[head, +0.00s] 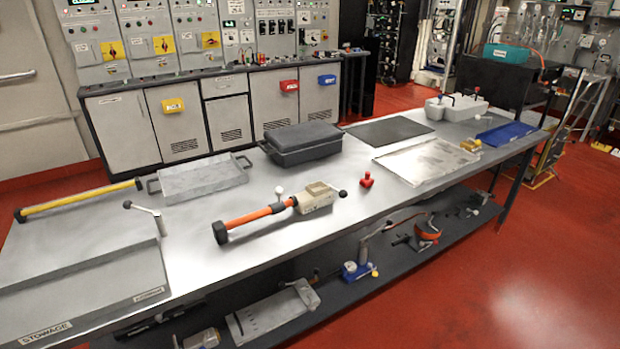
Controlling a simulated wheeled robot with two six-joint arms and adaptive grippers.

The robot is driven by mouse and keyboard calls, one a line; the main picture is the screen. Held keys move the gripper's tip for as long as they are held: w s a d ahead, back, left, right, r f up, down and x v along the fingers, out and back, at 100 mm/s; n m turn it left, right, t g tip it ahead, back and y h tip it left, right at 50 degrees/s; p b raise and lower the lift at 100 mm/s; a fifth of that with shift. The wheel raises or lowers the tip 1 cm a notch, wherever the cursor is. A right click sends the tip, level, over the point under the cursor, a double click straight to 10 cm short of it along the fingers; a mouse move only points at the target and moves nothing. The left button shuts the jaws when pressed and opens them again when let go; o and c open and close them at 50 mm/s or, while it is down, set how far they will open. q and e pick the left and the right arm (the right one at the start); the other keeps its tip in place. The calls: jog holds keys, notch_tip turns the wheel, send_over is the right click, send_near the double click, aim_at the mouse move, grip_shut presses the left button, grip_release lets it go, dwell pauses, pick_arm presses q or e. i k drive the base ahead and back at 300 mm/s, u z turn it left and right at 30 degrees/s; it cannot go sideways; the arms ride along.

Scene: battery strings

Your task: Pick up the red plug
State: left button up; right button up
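The red plug (366,179) is a small red piece standing on the bare steel top of the long workbench (300,232), right of the middle. It is just right of a beige device with an orange handle (318,197) and apart from it. Nothing covers the plug. Neither of my grippers shows in the head view.
A dark lidded case (301,143), a grey tray (203,181) and a dark mat (389,132) lie behind the plug. A pale sheet (428,161) lies to its right. A stowage box (85,284) fills the bench's left end. Bare steel lies before the plug.

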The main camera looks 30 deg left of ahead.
aim_at(367, 181)
jog(key=u, duration=0.2)
jog(key=k, duration=0.4)
jog(key=z, duration=0.95)
jog(key=k, duration=0.9)
jog(key=z, duration=0.7)
jog(key=i, duration=1.75)
jog(key=u, duration=0.25)
jog(key=i, duration=2.1)
jog(key=u, duration=0.55)
jog(key=i, duration=1.2)
jog(key=u, duration=0.85)
jog(key=i, duration=0.9)
jog(key=u, duration=1.8)
jog(key=i, duration=1)
jog(key=u, duration=0.5)
